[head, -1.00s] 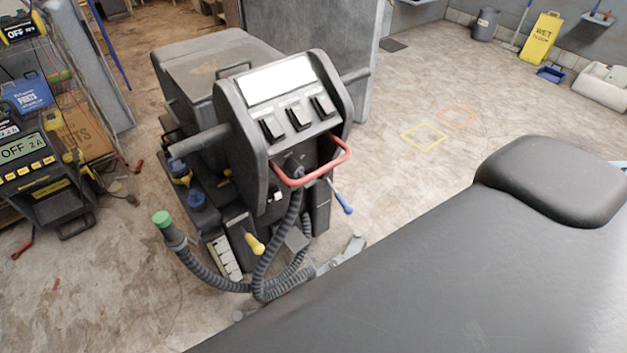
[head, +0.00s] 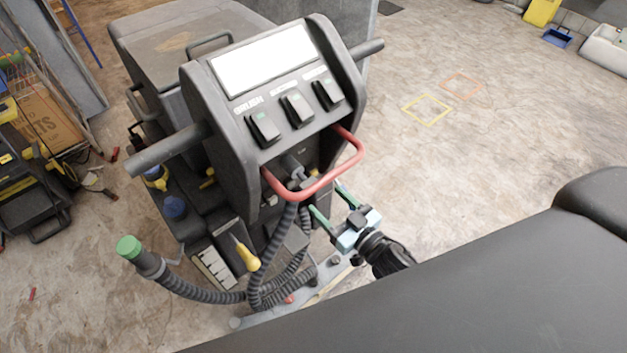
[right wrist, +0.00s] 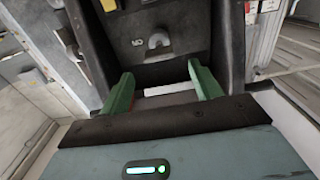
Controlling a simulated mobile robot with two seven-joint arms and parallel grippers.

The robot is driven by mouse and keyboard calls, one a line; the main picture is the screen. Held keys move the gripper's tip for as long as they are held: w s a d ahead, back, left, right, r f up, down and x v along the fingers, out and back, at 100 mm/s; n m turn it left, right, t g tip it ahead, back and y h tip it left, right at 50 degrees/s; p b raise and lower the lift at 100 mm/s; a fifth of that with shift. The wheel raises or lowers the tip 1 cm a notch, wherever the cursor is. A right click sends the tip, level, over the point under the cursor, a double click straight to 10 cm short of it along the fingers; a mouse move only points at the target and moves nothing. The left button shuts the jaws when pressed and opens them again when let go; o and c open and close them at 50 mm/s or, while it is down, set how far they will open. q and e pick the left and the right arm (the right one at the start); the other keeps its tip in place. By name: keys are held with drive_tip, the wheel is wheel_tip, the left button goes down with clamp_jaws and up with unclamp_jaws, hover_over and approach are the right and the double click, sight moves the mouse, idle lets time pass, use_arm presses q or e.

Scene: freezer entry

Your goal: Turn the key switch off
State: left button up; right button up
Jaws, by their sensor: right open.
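The black cleaning machine (head: 235,150) stands upright, with three rocker switches (head: 297,109) on its sloped panel. Below the panel is a dark recess behind a red bar handle (head: 318,188). A small grey part in the right wrist view (right wrist: 158,43), next to a white mark on a dark face, may be the key switch; I cannot tell its position. My right gripper (head: 325,196) is open and empty, below and right of the red handle. In the right wrist view its green fingers (right wrist: 161,76) point toward that dark face, apart from the grey part. My left gripper is out of view.
A ribbed hose (head: 190,290) with a green end (head: 129,249) loops in front of the machine. A yellow-handled tool (head: 247,256) sits at its lower front. A black padded surface (head: 470,290) fills the lower right. Floor at right is clear around taped squares (head: 427,109).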

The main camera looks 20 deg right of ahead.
sight(307, 181)
drive_tip(key=x, duration=0.7)
drive_tip(key=shift+w, duration=0.3)
drive_tip(key=c, duration=1)
